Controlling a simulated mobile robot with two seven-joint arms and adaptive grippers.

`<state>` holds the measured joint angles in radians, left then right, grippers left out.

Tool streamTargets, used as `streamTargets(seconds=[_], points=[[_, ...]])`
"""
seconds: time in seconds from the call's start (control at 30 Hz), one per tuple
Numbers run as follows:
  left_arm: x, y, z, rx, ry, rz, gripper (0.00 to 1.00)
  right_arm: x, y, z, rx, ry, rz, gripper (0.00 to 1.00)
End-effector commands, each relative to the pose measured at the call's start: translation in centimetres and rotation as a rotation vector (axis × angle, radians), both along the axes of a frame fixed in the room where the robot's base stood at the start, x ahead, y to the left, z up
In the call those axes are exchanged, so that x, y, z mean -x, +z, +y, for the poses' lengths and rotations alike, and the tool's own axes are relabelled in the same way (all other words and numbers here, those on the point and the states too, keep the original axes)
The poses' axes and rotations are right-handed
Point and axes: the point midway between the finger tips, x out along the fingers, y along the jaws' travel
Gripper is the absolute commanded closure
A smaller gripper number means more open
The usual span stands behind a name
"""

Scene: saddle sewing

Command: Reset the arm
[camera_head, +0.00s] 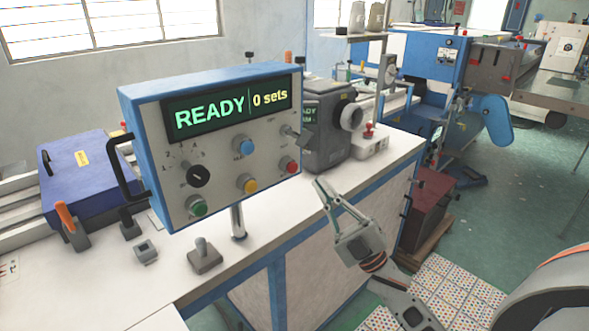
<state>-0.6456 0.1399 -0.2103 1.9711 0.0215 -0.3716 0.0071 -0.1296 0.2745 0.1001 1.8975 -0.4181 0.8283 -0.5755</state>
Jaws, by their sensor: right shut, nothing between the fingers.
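My right gripper (321,187) is in the lower middle of the head view, in front of the bench's front edge. Its arm comes in from the lower right. It is shut and holds nothing, and its fingertips point up and left. It is apart from the control box (215,150), a blue-framed panel with a "READY | 0 sets" display and several coloured knobs and buttons. My left gripper is not in view.
The white bench (75,270) carries a grey sewing machine head (328,130), a blue-purple box (90,180) and a small grey lever (204,256). A dark red box (428,212) stands on the floor at right. Blue machinery fills the back right.

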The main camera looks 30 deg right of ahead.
Motion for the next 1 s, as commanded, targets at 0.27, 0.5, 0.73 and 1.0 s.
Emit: streamTargets(seconds=[0.27, 0.5, 0.73, 1.0], points=[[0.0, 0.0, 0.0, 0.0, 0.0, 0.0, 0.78, 0.0, 0.0, 0.0, 0.0, 0.0, 0.0, 1.0], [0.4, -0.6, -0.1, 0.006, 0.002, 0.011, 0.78, -0.7, -4.9, 0.9, -0.06, 0.002, 0.176, 1.0], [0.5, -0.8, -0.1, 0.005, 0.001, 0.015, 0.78, 0.6, -19.8, 3.8, -0.239, -0.003, 0.678, 1.0], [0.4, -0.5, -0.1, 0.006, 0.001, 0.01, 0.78, 8.9, -35.2, 8.6, -0.421, -0.032, 1.213, 1.0]])
